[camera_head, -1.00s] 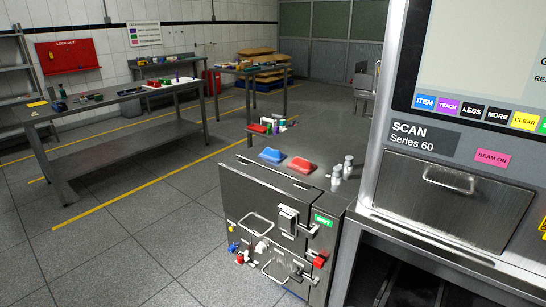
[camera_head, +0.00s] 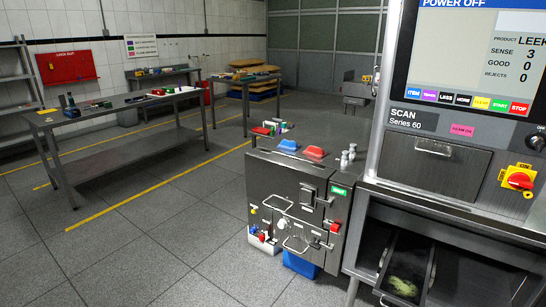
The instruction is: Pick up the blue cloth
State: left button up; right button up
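A folded-looking blue item (camera_head: 288,145), which may be the blue cloth, lies on top of the metal cabinet (camera_head: 292,200) in the middle of the view. It is too small to tell its material. A similar red item (camera_head: 314,152) lies just right of it, apart from it. Neither of my grippers shows in the head view.
Small metal cylinders (camera_head: 348,156) stand right of the red item. The scanner machine (camera_head: 416,165) with a screen rises at the right. A blue container (camera_head: 300,264) is low under the cabinet. Workbenches (camera_head: 118,107) stand at left; the floor (camera_head: 170,235) in front is clear.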

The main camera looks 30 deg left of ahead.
aim_at(285, 144)
jog(key=z, duration=0.65)
jog(key=k, duration=0.15)
jog(key=u, duration=1.6)
jog(key=i, duration=1.5)
jog(key=z, duration=0.8)
